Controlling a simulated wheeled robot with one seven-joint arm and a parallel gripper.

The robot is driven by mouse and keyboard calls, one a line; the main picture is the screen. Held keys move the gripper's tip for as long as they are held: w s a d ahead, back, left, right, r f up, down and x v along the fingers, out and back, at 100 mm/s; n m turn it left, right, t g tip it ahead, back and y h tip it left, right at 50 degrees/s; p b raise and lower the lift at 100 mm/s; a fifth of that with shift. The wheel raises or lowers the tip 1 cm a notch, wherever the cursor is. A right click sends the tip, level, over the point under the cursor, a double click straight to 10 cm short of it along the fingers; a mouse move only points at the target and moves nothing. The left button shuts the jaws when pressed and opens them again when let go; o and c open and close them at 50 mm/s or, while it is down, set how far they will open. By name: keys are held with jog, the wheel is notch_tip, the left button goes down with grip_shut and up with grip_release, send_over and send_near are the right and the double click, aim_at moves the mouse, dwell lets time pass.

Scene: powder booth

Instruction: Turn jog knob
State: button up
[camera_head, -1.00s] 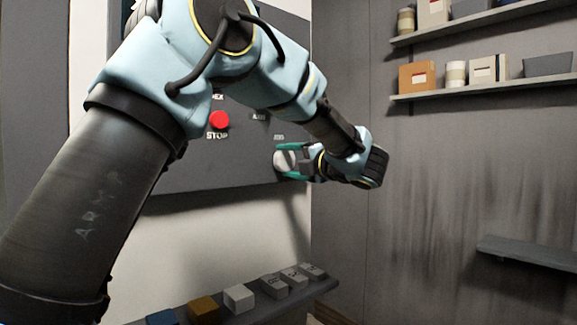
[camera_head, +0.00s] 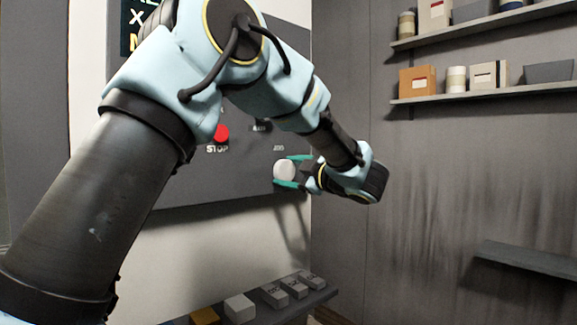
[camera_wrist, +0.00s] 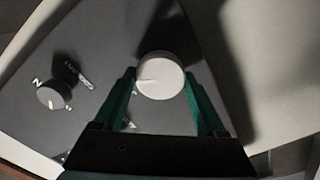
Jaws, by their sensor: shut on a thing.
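The jog knob (camera_head: 284,169) is a round white knob at the lower right of the dark control panel (camera_head: 230,180). In the wrist view the knob (camera_wrist: 160,76) sits between the green fingertips, with a thin dark mark on the left of its face. My gripper (camera_head: 292,171) reaches it from the right and is shut on it, one finger above and one below. In the wrist view my gripper (camera_wrist: 162,88) has a finger on each side of the knob. My arm hides much of the panel's upper part.
A red stop button (camera_head: 221,132) is left of the knob. A smaller dark knob (camera_wrist: 54,95) shows in the wrist view. A low ledge (camera_head: 318,296) holds several blocks. Shelves (camera_head: 480,88) with boxes and cans are on the right wall.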

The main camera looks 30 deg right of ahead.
jog(key=m+p, duration=0.1)
jog(key=m, duration=0.1)
jog(key=m+p, duration=0.2)
jog(key=shift+r+m, duration=0.2)
jog(key=shift+m, duration=0.1)
jog(key=m+p, duration=0.2)
jog(key=p, duration=0.1)
jog(key=shift+m, duration=0.4)
jog(key=shift+f+m+p, duration=0.15)
jog(key=shift+m+p, duration=0.2)
jog(key=shift+m, duration=0.25)
jog(key=shift+f, duration=0.1)
jog(key=o, duration=1.3)
jog(key=s+b, duration=0.1)
jog(key=s, duration=0.2)
jog(key=s+d+b, duration=0.1)
jog(key=s, duration=0.3)
jog(key=s+d+b, duration=0.1)
jog(key=s+b, duration=0.1)
jog(key=s, duration=0.1)
jog(key=shift+s+d, duration=0.1)
jog(key=shift+s, duration=0.2)
